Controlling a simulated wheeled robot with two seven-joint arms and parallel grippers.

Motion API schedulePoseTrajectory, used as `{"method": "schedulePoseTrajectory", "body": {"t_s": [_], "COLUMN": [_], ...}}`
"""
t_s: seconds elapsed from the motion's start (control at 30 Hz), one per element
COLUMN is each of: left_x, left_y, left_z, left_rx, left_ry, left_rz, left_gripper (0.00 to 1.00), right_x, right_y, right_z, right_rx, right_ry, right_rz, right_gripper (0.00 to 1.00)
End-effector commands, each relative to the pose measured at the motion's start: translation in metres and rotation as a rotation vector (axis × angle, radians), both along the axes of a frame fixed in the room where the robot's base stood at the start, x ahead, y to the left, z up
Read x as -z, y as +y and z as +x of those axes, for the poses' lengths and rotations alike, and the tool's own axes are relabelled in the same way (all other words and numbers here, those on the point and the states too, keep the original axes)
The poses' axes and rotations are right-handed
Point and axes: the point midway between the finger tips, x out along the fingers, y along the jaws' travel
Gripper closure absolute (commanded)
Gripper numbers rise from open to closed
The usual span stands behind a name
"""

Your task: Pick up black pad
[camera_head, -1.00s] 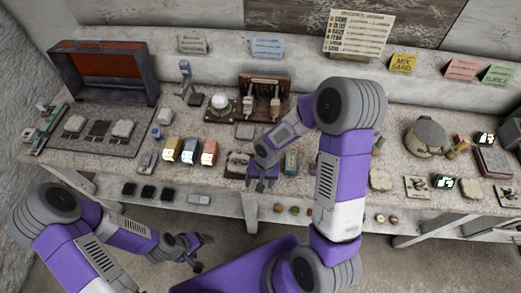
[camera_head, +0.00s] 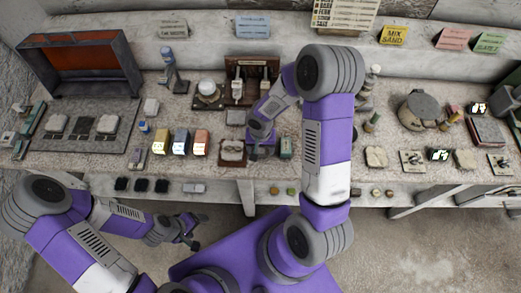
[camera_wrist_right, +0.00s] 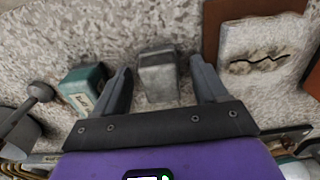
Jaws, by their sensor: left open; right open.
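Several small black pads lie in a row on the lower shelf at the left in the head view, including a left one (camera_head: 121,184), a middle one (camera_head: 141,185) and a right one (camera_head: 161,186). A dark slab (camera_head: 80,124) also lies on the grey tray above. I cannot tell which is meant. My left gripper (camera_head: 192,231) is open and empty, in front of the bench, below and right of the pads. My right gripper (camera_head: 260,152) is open over the bench front. In the right wrist view its fingers (camera_wrist_right: 160,78) stand either side of a grey block (camera_wrist_right: 158,75).
A green box (camera_wrist_right: 83,85) and a cracked plaster tile (camera_wrist_right: 262,55) flank my right gripper. A light grey piece (camera_head: 194,188) lies right of the pads. Floor (camera_head: 420,245) at the right is clear.

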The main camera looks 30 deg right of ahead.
Motion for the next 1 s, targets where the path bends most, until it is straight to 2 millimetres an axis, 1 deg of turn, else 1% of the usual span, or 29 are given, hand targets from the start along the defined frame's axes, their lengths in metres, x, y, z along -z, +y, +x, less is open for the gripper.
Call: {"method": "schedulePoseTrajectory", "body": {"t_s": [0.1,0.27,0.4,0.5,0.67,0.77,0.87,1.0], "left_x": [0.0,0.0,0.0,0.0,0.0,-0.001,-0.004,-0.01], "left_y": [0.0,0.0,0.0,0.0,0.0,0.0,0.0,0.0], "left_z": [0.0,0.0,0.0,0.0,0.0,0.0,0.0,0.0], "left_rx": [0.0,0.0,0.0,0.0,0.0,0.0,0.0,0.0], "left_ry": [0.0,0.0,0.0,0.0,0.0,0.0,0.0,0.0], "left_rz": [0.0,0.0,0.0,0.0,0.0,0.0,0.0,0.0], "left_gripper": [0.23,0.23,0.23,0.23,0.23,0.23,0.23,0.23], "right_x": [0.0,-0.001,-0.001,-0.001,-0.001,-0.005,-0.018,-0.047], "right_y": [0.0,0.0,0.0,0.0,0.0,0.0,0.0,0.0], "right_z": [0.0,0.0,0.0,0.0,0.0,0.0,0.001,0.001], "right_rx": [0.001,0.001,0.001,0.001,0.0,0.001,0.002,0.002], "right_ry": [0.0,0.0,0.0,0.0,0.0,-0.001,-0.004,-0.007], "right_rz": [0.0,0.0,0.0,0.0,0.0,0.0,-0.001,-0.001], "right_gripper": [0.28,0.52,0.74,0.87,0.87,0.87,0.87,0.87]}}
